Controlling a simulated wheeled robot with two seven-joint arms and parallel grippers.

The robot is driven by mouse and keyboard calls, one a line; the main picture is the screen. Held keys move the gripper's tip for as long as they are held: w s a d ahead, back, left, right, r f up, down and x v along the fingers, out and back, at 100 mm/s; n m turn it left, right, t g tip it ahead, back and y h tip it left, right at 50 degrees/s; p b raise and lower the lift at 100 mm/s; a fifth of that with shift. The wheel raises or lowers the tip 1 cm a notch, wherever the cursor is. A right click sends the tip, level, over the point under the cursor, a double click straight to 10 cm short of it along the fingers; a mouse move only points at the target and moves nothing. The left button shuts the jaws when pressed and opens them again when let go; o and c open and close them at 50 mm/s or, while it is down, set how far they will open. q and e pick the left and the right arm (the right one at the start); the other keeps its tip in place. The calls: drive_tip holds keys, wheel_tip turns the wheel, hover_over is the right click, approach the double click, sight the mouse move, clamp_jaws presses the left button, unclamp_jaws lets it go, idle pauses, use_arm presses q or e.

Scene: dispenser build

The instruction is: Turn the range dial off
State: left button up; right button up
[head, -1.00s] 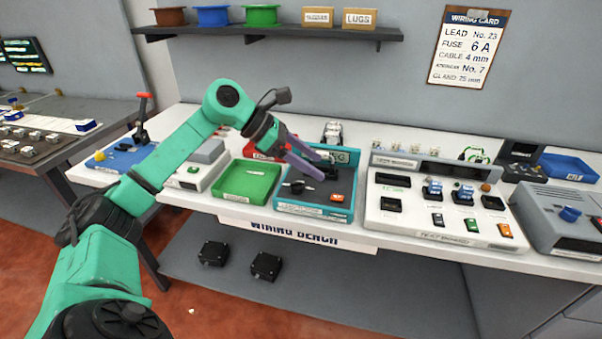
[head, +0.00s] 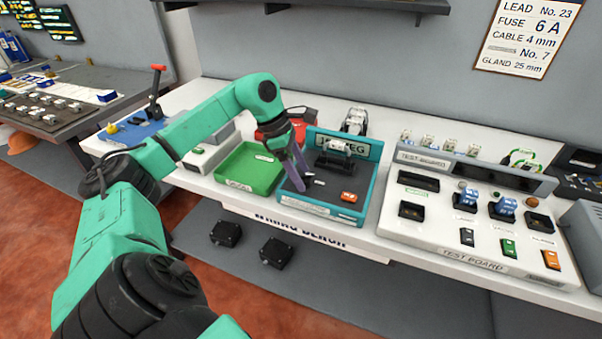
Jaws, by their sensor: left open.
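The teal-rimmed tester (head: 362,205) stands on the white bench, with a sign ending in "MEG" on its upright back. It has an orange switch (head: 348,197) and a black part across its rear. The dark dial (head: 298,186) on the left of its grey panel is mostly hidden by my gripper, so its setting cannot be read. My left gripper (head: 300,178) points down at the dial with purple fingers, open. I cannot tell whether the fingers touch the dial. My right gripper is out of view.
A green tray (head: 250,170) sits just left of the tester. The white test board (head: 450,225) with switches stands to its right. A red container (head: 272,132) is behind the gripper. A blue base with a red-handled lever (head: 155,95) is at far left.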

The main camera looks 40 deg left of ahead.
use_arm(q)
drive_tip(key=shift+d+f, duration=0.1)
drive_tip(key=c, duration=0.3)
clamp_jaws()
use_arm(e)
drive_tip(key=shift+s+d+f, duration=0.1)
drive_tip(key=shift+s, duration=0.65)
use_arm(q)
drive_tip(key=shift+f, duration=0.1)
